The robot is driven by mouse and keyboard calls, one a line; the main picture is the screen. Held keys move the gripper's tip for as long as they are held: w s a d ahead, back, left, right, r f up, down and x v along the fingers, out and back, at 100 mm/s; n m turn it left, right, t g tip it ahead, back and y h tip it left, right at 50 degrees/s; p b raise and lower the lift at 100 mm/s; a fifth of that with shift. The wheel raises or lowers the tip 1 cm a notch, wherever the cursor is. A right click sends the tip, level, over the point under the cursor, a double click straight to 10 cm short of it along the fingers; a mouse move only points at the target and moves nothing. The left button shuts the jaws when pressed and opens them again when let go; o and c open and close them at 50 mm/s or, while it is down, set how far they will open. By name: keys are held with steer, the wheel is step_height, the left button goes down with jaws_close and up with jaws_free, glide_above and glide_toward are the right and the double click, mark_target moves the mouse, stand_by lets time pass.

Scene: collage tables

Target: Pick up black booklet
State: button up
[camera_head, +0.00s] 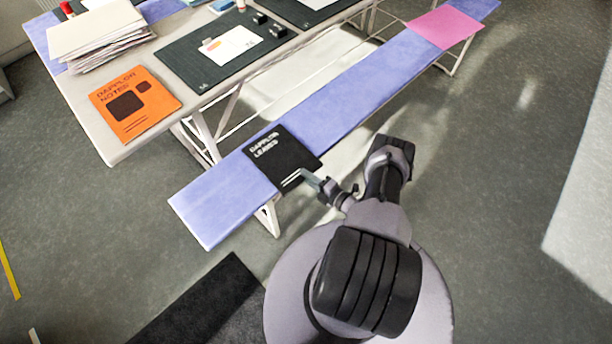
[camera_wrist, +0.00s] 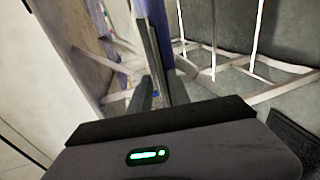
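The black booklet (camera_head: 281,157) lies flat on the blue-violet bench (camera_head: 330,104), with pale lettering on its cover. Its right-hand edge reaches the bench's near long edge. My gripper (camera_head: 313,181) is low beside that edge, its tip close to the booklet's near right corner. In the wrist view my gripper's dark fingers (camera_wrist: 152,94) point at the bench, which shows nearly edge-on.
The table (camera_head: 116,145) behind the bench carries an orange booklet (camera_head: 154,116), a paper stack (camera_head: 98,36) and a dark mat (camera_head: 191,69). A pink sheet (camera_head: 445,27) lies at the bench's far end. White metal legs stand beneath. The floor at right is open.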

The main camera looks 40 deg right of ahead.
steer(key=shift+c, duration=0.2)
jaws_close()
steer(key=s+d+r+p, duration=0.1)
steer(key=s+r+p, duration=0.1)
steer(key=s, duration=0.5)
steer(key=s+r+p, duration=0.2)
steer(key=s+r, duration=0.3)
steer(key=s, duration=0.2)
steer(key=shift+d+r, duration=0.25)
steer(key=shift+d, duration=0.15)
